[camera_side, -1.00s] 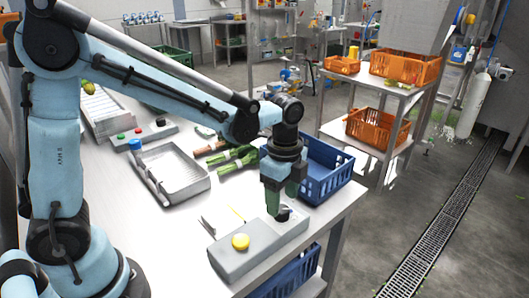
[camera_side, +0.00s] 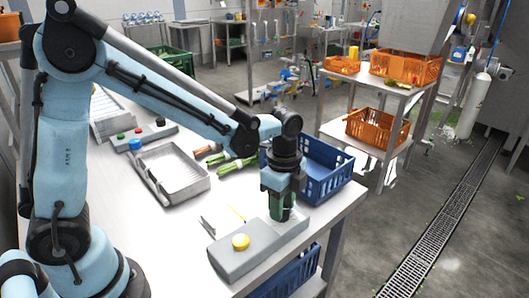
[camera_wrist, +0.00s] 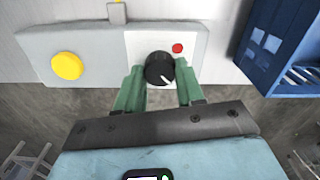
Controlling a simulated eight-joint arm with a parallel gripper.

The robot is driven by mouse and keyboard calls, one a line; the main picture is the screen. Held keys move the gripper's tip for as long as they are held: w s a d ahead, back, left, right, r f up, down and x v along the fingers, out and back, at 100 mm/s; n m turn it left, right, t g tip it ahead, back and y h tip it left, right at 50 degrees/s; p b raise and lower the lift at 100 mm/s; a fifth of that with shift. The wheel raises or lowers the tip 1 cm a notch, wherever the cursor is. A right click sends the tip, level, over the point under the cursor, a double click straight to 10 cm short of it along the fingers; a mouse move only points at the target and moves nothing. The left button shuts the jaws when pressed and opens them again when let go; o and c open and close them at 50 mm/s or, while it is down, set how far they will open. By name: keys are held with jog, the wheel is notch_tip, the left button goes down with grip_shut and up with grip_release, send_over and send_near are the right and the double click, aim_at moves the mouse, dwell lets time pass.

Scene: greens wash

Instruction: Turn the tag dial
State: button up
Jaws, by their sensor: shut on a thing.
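The tag dial (camera_wrist: 160,68) is a round black knob with a white pointer mark, on a light plate of a grey box (camera_side: 232,262) at the table's near right corner. In the wrist view the pointer faces down and to the right, and a red dot lies up and right of the knob. My gripper (camera_wrist: 159,72) points down with its green fingers on either side of the knob, shut on it. In the side view my gripper (camera_side: 282,212) hides the dial. A yellow button (camera_side: 240,242) sits on the same box, left of the dial.
A blue crate (camera_side: 335,185) stands just behind my gripper at the table's right edge. A grey tray (camera_side: 178,172) and leafy greens (camera_side: 238,165) lie further back. A button panel (camera_side: 150,136) is beyond the tray. The white table between tray and box is mostly clear.

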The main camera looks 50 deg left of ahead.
jog(key=shift+n, duration=0.4)
jog(key=n, duration=0.3)
jog(key=shift+n, duration=0.4)
jog(key=n, duration=0.4)
jog(key=shift+n, duration=0.3)
jog(key=n, duration=0.8)
jog(key=shift+n, duration=0.3)
jog(key=o, duration=1)
jog(key=shift+o, duration=0.2)
notch_tip(320, 180, up, 12)
